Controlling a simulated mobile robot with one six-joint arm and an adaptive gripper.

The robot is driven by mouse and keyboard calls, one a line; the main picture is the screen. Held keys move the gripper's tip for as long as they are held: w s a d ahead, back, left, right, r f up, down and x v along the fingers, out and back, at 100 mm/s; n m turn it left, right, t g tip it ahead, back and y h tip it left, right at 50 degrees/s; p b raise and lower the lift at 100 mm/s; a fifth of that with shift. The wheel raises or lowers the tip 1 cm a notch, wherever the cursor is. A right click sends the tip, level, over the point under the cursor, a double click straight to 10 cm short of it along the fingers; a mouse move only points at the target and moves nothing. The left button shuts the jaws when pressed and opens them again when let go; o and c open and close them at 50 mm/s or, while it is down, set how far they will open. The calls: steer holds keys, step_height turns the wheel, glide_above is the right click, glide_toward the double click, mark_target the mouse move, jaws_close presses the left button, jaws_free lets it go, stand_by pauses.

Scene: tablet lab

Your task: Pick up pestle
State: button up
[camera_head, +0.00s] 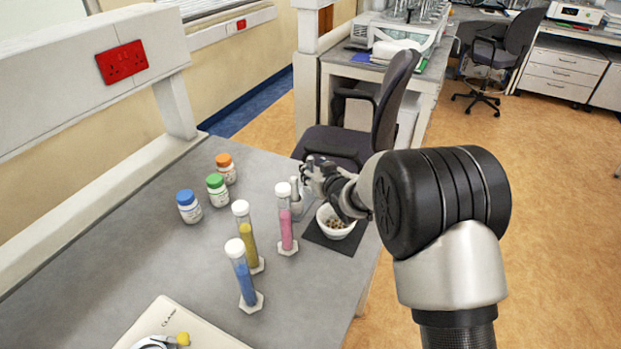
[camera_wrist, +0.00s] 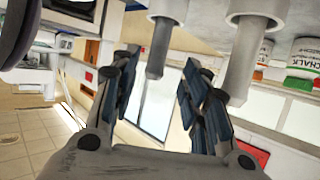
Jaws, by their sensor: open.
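The pestle (camera_head: 295,189) is a pale grey rod standing upright near the far right of the grey table, beside the white mortar (camera_head: 337,228), which holds small brownish pellets. My gripper (camera_head: 312,172) is just right of the pestle's upper part in the head view. In the wrist view my open gripper (camera_wrist: 160,72) has its dark-padded fingers spread, with nothing held. That view looks upside down; a grey rod, apparently the pestle (camera_wrist: 160,45), shows in line with the gap between the fingers. I cannot tell whether it is between them or beyond.
Test tubes with pink (camera_head: 286,228), yellow (camera_head: 248,245) and blue (camera_head: 245,283) contents stand left of the mortar. Capped bottles (camera_head: 217,190) are farther left. The mortar is on a black mat (camera_head: 340,242). A chair (camera_head: 370,125) stands behind the table.

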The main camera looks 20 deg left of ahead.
mark_target(312, 162)
steer(key=shift+w+r+b+x, duration=0.15)
steer(key=shift+b+x, duration=0.1)
steer(key=shift+x, duration=0.65)
steer(key=shift+w+r+b+x, duration=0.15)
steer(key=shift+b+x, duration=0.1)
steer(key=shift+x, duration=0.7)
steer(key=shift+s+r+b+x, duration=0.15)
steer(key=shift+b+x, duration=0.1)
steer(key=shift+x, duration=0.65)
steer(key=shift+w, duration=0.15)
steer(key=shift+c, duration=0.3)
jaws_close()
